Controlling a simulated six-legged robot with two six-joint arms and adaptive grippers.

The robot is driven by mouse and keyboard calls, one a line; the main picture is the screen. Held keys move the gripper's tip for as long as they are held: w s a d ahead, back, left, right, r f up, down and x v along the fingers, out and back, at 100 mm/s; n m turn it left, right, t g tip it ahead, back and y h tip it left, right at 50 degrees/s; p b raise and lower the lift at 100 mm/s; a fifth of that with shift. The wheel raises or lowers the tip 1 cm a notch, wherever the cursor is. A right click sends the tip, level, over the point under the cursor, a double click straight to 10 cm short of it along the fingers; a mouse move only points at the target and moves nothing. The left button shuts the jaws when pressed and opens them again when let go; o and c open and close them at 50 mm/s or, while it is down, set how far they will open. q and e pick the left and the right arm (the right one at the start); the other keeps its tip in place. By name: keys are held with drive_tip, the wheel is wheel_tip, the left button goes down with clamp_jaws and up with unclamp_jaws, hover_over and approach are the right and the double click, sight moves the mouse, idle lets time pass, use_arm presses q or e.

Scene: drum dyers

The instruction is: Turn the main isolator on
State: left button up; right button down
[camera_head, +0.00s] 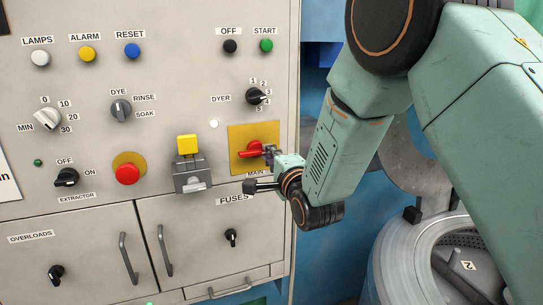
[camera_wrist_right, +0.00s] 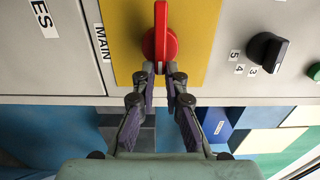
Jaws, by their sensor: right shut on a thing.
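The main isolator is a red rotary handle (camera_head: 250,149) on a yellow plate (camera_head: 240,134), at the right side of the grey panel. The handle lies about level, along the direction of the label. In the right wrist view the handle (camera_wrist_right: 161,32) points up the picture on its yellow plate (camera_wrist_right: 200,40), beside the "MAIN" label. My right gripper (camera_head: 267,152) is at the handle's right end. In the wrist view its fingertips (camera_wrist_right: 164,70) are shut on the near end of the handle, one on each side. My left gripper is not in view.
A yellow-topped grey latch (camera_head: 189,165) and a red stop button (camera_head: 127,174) are left of the isolator. The dyer selector (camera_head: 256,96) is above it; the fuses door (camera_head: 205,235) is below. A metal drum machine (camera_head: 400,260) stands at lower right.

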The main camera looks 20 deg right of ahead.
drive_tip(key=shift+w+a+r, duration=0.1)
drive_tip(key=shift+r, duration=0.05)
drive_tip(key=c, duration=1.8)
unclamp_jaws()
drive_tip(key=o, duration=0.4)
drive_tip(key=shift+w+a, duration=0.1)
drive_tip(key=shift+w, duration=0.05)
drive_tip(key=shift+s, duration=0.2)
drive_tip(key=s, duration=1.1)
drive_tip(key=shift+s+d, duration=0.25)
drive_tip(key=shift+s, duration=0.1)
drive_tip(key=shift+s, duration=0.1)
